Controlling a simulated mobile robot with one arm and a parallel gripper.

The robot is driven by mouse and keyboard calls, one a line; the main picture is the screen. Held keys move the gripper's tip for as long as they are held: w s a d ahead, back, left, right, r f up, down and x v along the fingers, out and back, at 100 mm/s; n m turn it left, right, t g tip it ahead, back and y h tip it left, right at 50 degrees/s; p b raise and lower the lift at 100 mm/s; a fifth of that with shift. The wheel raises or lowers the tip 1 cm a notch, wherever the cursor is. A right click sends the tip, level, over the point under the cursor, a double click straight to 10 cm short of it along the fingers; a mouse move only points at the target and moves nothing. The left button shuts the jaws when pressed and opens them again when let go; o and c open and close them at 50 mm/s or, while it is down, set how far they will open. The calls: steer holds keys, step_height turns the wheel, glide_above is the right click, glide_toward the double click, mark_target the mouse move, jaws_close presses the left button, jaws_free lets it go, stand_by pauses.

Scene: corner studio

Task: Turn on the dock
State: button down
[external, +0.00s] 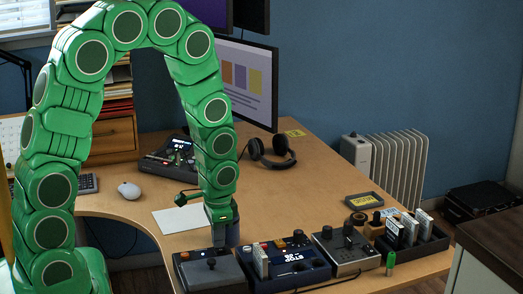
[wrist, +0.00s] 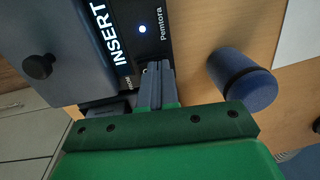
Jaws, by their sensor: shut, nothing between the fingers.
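A dark device strip (wrist: 118,45) shows the lit word INSERT, a small glowing light and the label Pemtora in the wrist view. Beside it is a blue-grey panel with a black knob (wrist: 38,67). It looks like the grey box (external: 211,273) at the table's front in the external view; whether this is the dock, I cannot tell. My gripper (wrist: 155,72) is shut and empty, its tips at the strip's edge beside a small label. Contact and any switch there are unclear. In the external view my gripper (external: 222,222) points down just behind the grey box.
A blue cylinder (wrist: 240,80) stands close beside my fingers. Right of the grey box are a dark blue unit with cartridges (external: 290,265), a joystick box (external: 346,250) and a cartridge rack (external: 415,240). A green marker (external: 390,263) stands at the front edge. White paper (external: 182,218) lies behind.

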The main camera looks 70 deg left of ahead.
steer(key=shift+d+r, duration=0.15)
steer(key=shift+d, duration=0.35)
steer(key=shift+r, duration=0.1)
step_height(320, 180, up, 14)
steer(key=a, duration=0.1)
steer(key=shift+a, duration=0.35)
stand_by(0.3)
stand_by(0.5)
steer(key=s+d+r, duration=0.3)
steer(key=s+d, duration=0.3)
steer(key=s, duration=0.1)
steer(key=s+d+r+g, duration=0.1)
steer(key=s+d+r, duration=0.3)
steer(key=s+d, duration=0.2)
steer(key=s+d+r+h, duration=0.1)
steer(key=s+d+r, duration=0.3)
steer(key=s, duration=0.6)
steer(key=shift+s+d+r+g, duration=0.2)
steer(key=shift+d+g, duration=0.2)
steer(key=shift+d, duration=0.85)
